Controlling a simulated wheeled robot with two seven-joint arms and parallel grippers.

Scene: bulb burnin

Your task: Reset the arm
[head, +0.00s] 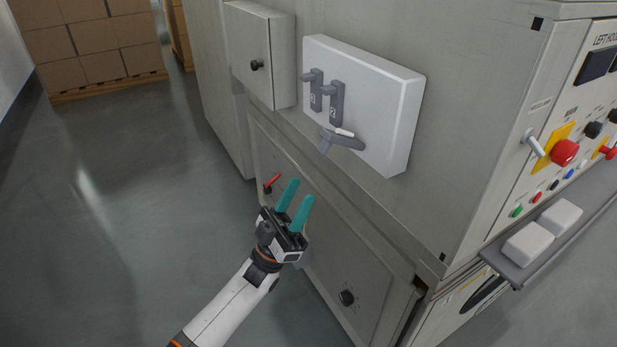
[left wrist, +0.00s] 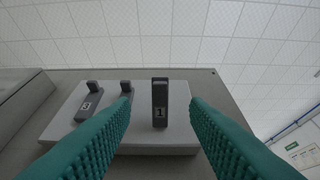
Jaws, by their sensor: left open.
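My left gripper (head: 300,190) is open and empty, its two teal fingers pointing up in front of the grey cabinet. It is below and apart from a white switch box (head: 388,100) on the cabinet face. The box bears two upright grey levers, an upper left one (head: 315,92) and one beside it (head: 336,103), and a lower grey handle (head: 342,140) that sticks out. In the left wrist view, the lever marked 1 (left wrist: 160,104) appears between the spread fingers; another numbered lever (left wrist: 89,103) is left of it. My right gripper is not in view.
A grey side box with a black knob (head: 257,65) hangs left of the switch box. A small red handle (head: 272,182) is close to my left gripper. A control panel with a red button (head: 565,152) is at right. Open floor (head: 120,210) lies left.

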